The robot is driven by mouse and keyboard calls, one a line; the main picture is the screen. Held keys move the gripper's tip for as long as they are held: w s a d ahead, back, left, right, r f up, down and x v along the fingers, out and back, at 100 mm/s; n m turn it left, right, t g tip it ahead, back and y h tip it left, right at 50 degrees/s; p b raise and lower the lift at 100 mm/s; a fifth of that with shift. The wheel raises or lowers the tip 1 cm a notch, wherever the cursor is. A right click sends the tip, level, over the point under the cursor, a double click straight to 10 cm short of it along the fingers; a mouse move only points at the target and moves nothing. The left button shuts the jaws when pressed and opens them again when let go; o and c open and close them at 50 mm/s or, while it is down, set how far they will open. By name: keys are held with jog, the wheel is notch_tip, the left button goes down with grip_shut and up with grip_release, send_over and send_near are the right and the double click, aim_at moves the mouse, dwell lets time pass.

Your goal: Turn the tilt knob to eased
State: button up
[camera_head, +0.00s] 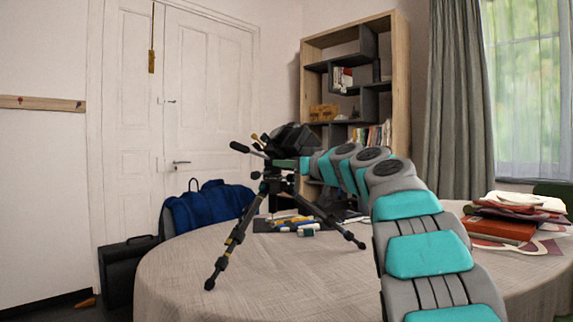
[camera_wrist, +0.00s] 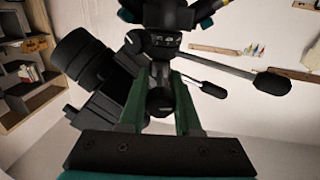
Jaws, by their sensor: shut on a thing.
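A black tripod (camera_head: 273,186) stands on the round table with a black camera (camera_head: 292,138) on its head. In the wrist view the camera (camera_wrist: 88,65) is at the left with its lens. The green fingers of my gripper (camera_wrist: 160,92) reach the tripod head and are shut on a round dark knob (camera_wrist: 160,102), which I take for the tilt knob. I cannot read any mark on it. In the head view my gripper (camera_head: 290,163) meets the tripod head from the right and the knob is hidden. A pan handle (camera_head: 240,147) sticks out to the left.
The cloth-covered table (camera_head: 180,270) is bare at front left. Several small coloured items (camera_head: 297,224) lie behind the tripod legs. A pile of books and papers (camera_head: 510,220) is at the right. In the wrist view, a handle (camera_wrist: 230,69) and a short lever (camera_wrist: 207,88) extend right beside my fingers.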

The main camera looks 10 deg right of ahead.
grip_shut()
